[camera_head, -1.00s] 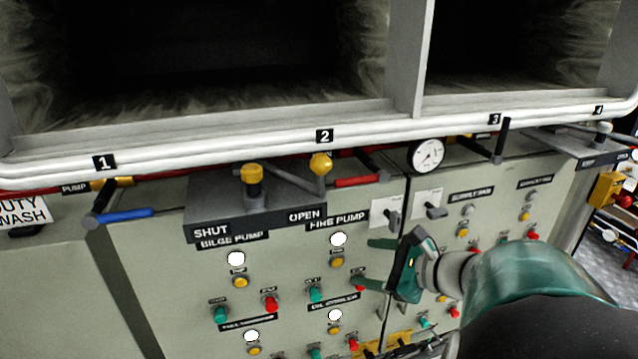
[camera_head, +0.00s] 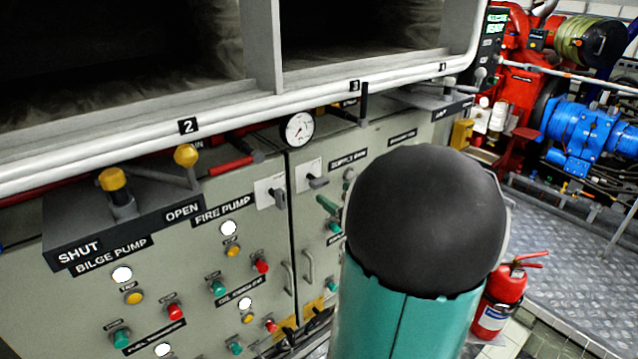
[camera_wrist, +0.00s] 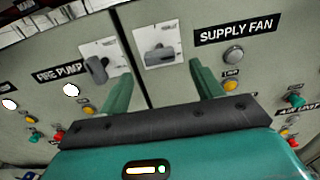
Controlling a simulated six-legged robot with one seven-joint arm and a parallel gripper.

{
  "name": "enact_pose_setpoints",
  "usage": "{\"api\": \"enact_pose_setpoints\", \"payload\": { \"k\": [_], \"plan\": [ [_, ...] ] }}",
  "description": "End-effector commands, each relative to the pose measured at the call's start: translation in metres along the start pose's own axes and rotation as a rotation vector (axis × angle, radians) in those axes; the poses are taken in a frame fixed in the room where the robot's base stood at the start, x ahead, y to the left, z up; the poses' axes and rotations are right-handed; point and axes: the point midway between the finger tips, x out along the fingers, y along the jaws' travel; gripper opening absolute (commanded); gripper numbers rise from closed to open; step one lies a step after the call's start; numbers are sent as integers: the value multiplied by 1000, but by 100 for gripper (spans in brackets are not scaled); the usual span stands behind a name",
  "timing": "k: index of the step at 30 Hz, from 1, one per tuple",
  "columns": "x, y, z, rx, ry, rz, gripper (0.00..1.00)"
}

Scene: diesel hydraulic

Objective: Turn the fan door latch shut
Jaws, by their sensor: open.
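The fan door latch, a dark grey handle (camera_wrist: 160,54) on a white plate, sits beside the SUPPLY FAN label (camera_wrist: 236,34) in the wrist view. Its handle lies roughly level. It also shows in the head view (camera_head: 317,182). A second latch (camera_wrist: 97,69) is on the neighbouring FIRE PUMP door, across the seam, its handle hanging downward; the head view shows it too (camera_head: 279,198). My gripper (camera_wrist: 160,76) is open and empty, its green fingers apart, pointing at the panel below the fan latch. In the head view my arm hides most of the gripper.
A round gauge (camera_head: 299,129) and white pipe (camera_head: 120,145) run above the doors. A grey SHUT/OPEN lever box (camera_head: 125,235) sticks out at left. A red extinguisher (camera_head: 499,300) stands at right, near open metal floor (camera_head: 560,235).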

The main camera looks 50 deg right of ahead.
Motion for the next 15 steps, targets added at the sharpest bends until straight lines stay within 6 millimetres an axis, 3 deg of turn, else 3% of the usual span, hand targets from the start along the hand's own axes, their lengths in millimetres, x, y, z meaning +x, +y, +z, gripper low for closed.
{"api": "enact_pose_setpoints", "payload": {
  "k": [9, 15],
  "plan": [
    [58, 0, 0, 0, 0, 2, 65],
    [73, 0, 0, 0, 0, 1, 65]
  ]
}}
